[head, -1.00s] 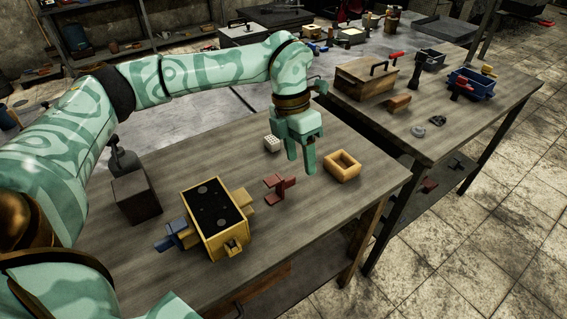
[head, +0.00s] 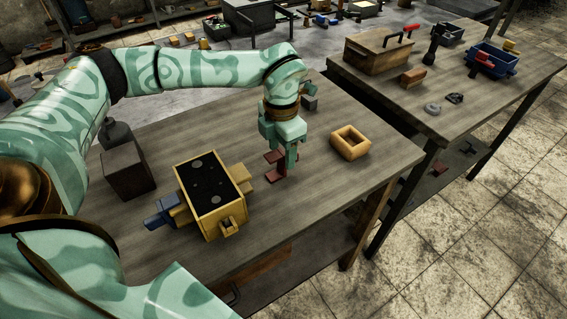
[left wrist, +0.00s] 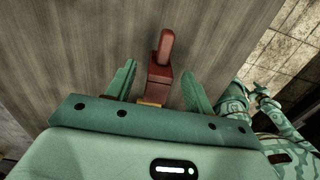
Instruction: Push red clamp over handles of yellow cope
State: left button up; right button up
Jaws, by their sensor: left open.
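The yellow cope (head: 208,198) is a box filled with black sand, standing on the near table, with yellow handles (head: 244,174) on its sides. A blue clamp (head: 160,212) sits at its left side. The red clamp (head: 276,168) stands on the table to the right of the cope, apart from it. My left gripper (head: 284,158) is over the red clamp with its fingers pointing down, partly hiding it. In the left wrist view the red clamp (left wrist: 161,66) lies between the two spread fingers, with gaps on both sides.
An empty yellow wooden frame (head: 350,142) lies to the right of the gripper. A dark block (head: 127,167) stands left of the cope. A second table (head: 440,115) with a wooden box (head: 377,54) and a blue bin (head: 493,60) is at the right.

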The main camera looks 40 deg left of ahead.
aim_at(283, 159)
pick_arm(q)
notch_tip(283, 159, down, 4)
jog(key=shift+w+r+b, duration=0.1)
jog(key=shift+w+b, duration=0.05)
jog(key=shift+b, duration=0.35)
jog(key=shift+r, duration=0.1)
jog(key=c, duration=1.1)
jog(key=shift+r, duration=0.1)
jog(key=shift+c, duration=0.2)
